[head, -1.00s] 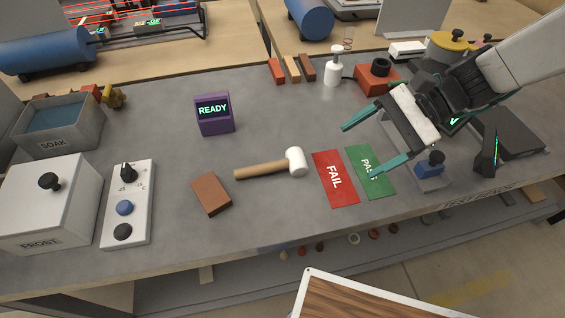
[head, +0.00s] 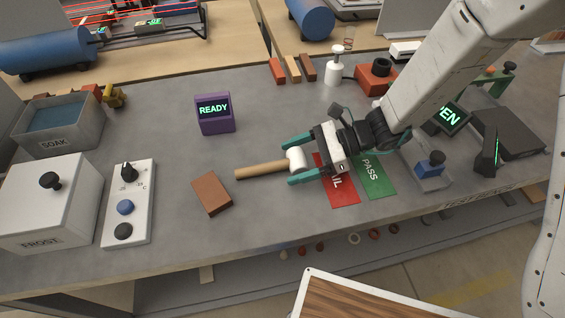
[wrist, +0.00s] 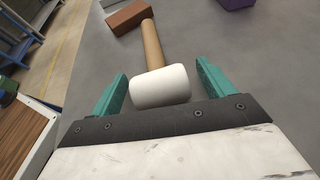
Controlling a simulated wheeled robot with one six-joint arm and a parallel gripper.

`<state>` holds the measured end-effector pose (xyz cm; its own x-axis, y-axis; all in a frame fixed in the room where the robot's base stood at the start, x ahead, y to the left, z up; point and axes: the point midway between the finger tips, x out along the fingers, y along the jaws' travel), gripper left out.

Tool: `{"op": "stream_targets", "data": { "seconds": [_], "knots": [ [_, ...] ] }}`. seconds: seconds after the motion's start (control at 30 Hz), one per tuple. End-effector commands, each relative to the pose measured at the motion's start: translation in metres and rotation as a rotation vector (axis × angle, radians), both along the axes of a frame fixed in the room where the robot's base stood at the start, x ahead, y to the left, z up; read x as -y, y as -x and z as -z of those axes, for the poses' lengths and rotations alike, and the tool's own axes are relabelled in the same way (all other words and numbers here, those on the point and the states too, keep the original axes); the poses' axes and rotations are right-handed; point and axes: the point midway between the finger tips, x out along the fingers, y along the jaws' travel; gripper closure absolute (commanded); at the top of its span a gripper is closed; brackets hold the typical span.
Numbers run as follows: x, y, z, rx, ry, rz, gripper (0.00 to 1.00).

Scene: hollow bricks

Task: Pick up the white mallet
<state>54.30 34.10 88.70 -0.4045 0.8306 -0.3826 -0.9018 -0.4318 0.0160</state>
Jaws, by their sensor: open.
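The white mallet (head: 263,169) lies on the grey bench, its wooden handle pointing left and its white head at the right end. My gripper (head: 287,162) is open, with its teal fingers on either side of the mallet's head in the head view. In the wrist view the white head (wrist: 160,87) shows between the two open fingers (wrist: 160,88), close to the palm, and the handle runs away from me. I cannot tell whether a finger touches the head.
A brown brick (head: 211,194) lies left of the mallet. The red FAIL card (head: 341,193) is partly under my gripper, and the green PASS card (head: 374,176) is right of it. A purple READY display (head: 214,113) stands behind. Bench between display and mallet is clear.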

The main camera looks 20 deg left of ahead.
Motion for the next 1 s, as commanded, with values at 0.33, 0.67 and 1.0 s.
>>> {"op": "stream_targets", "data": {
  "seconds": [0.33,0.67,1.0],
  "knots": [
    [-0.009,0.004,0.004,0.001,0.0,0.0,0.19],
    [-0.009,0.004,0.004,0.001,0.0,0.0,0.71],
    [-0.007,0.003,-0.01,0.005,-0.002,0.002,0.71]
  ]
}}
